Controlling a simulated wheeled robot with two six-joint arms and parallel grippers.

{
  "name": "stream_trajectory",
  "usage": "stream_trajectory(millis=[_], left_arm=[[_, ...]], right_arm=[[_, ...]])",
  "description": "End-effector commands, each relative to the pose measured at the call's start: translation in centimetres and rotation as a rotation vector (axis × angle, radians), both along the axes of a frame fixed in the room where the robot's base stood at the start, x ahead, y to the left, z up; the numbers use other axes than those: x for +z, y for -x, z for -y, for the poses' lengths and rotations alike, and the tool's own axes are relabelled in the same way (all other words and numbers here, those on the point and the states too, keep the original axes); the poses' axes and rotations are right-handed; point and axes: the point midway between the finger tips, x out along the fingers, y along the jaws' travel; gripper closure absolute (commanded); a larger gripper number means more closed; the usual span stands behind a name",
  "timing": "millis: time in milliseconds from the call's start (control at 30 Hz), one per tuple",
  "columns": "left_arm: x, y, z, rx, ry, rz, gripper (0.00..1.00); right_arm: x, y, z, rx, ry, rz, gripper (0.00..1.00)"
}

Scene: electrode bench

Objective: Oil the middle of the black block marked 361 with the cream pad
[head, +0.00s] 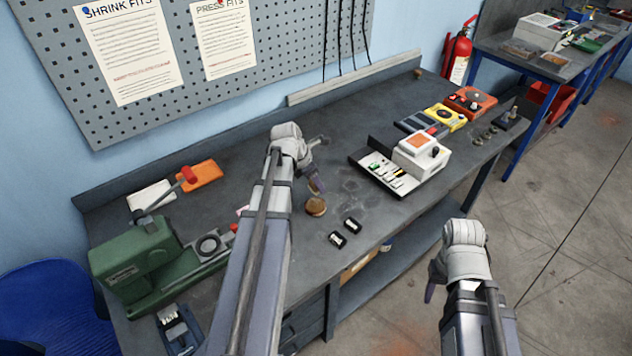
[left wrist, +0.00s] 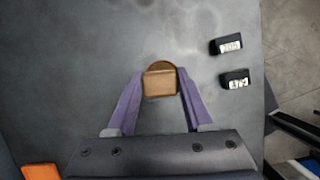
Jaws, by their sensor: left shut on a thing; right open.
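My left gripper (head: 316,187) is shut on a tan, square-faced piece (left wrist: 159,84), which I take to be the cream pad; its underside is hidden. A round brown dish (head: 316,206) is on the bench just below the fingertips, and its rim (left wrist: 161,65) shows behind the held piece. Two black blocks with white labels lie to the right of the dish: one farther back (head: 352,224) and one nearer (head: 338,240). They also show in the left wrist view (left wrist: 230,46); their numbers are too small to read surely. My right gripper (head: 431,292) is open, off the bench's front.
A green press (head: 135,262) stands at the left of the grey bench, near an orange box (head: 199,174). A white device with a tray (head: 421,151) stands right of centre. Yellow (head: 446,117) and red (head: 472,103) instruments are farther back. Bench around the blocks is clear.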

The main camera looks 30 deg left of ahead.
Motion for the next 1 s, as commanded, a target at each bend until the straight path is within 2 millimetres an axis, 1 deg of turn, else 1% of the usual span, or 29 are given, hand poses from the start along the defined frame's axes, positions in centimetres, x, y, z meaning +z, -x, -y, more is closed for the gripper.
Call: stream_trajectory(millis=[133,267,467,700,800,1000], left_arm=[[-0.2,0.0,0.0,0.0,0.0,0.0,0.93],[-0.8,0.0,0.0,0.0,0.0,0.0,0.93],[-2.5,0.0,0.0,0.0,0.0,0.0,0.93],[-5.0,0.0,0.0,0.0,0.0,0.0,0.93],[-5.7,0.0,0.0,0.0,0.0,0.0,0.93],[-6.1,0.0,0.0,0.0,0.0,0.0,0.93]], right_arm=[[-0.2,0.0,0.0,0.0,0.0,0.0,0.5],[-0.8,0.0,0.0,0.0,0.0,0.0,0.5],[-2.5,0.0,0.0,0.0,0.0,0.0,0.5],[-5.0,0.0,0.0,-0.001,0.0,0.0,0.5],[-5.7,0.0,0.0,-0.001,0.0,0.0,0.5],[-6.1,0.0,0.0,-0.001,0.0,0.0,0.5]])
